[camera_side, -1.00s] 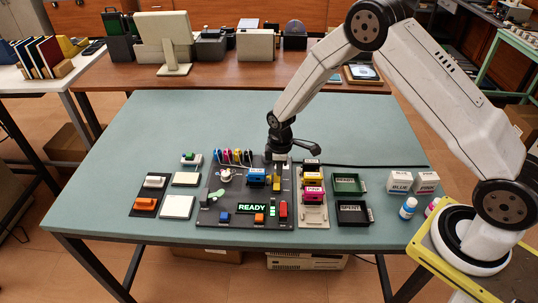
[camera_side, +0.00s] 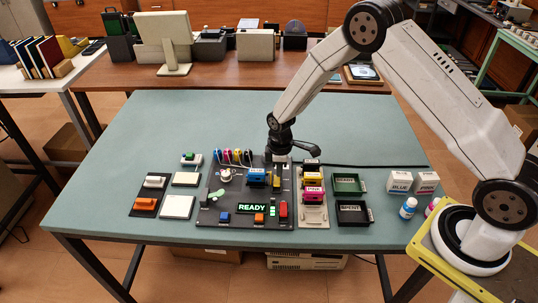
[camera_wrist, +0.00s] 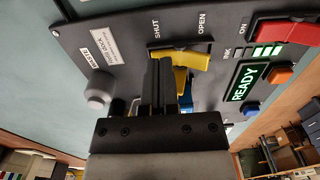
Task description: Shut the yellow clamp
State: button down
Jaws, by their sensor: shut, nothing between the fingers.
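The yellow clamp (camera_wrist: 190,59) is a lever on the dark panel (camera_wrist: 120,25), beside the printed words SHUT and OPEN in the wrist view. In the side view the yellow clamp (camera_side: 277,183) shows small, right of the blue block on the panel. My gripper (camera_wrist: 163,66) is shut and empty, its fingertips pointing at the panel. The fingers overlap the SHUT-side end of the lever in the wrist view; I cannot tell whether they touch it. In the side view my gripper (camera_side: 281,163) is low over the panel's back edge, just behind the clamp.
The panel carries a lit READY display (camera_side: 252,208), a red switch (camera_side: 283,209), a blue block (camera_side: 257,177) and a grey knob (camera_wrist: 100,88). A rack of coloured blocks (camera_side: 313,193) stands close to its right. The back of the green table (camera_side: 190,120) is clear.

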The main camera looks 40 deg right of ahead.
jog(key=shift+r, duration=3.25)
jog(key=shift+r, duration=0.15)
jog(key=s+r+m+t, duration=0.1)
jog(key=s+r+m, duration=0.3)
jog(key=s, duration=0.5)
jog(key=s+r+m+t, duration=0.1)
jog(key=s+r+m, duration=0.4)
jog(key=s, duration=0.5)
jog(key=shift+d+r+t, duration=0.3)
jog(key=shift+r, duration=0.65)
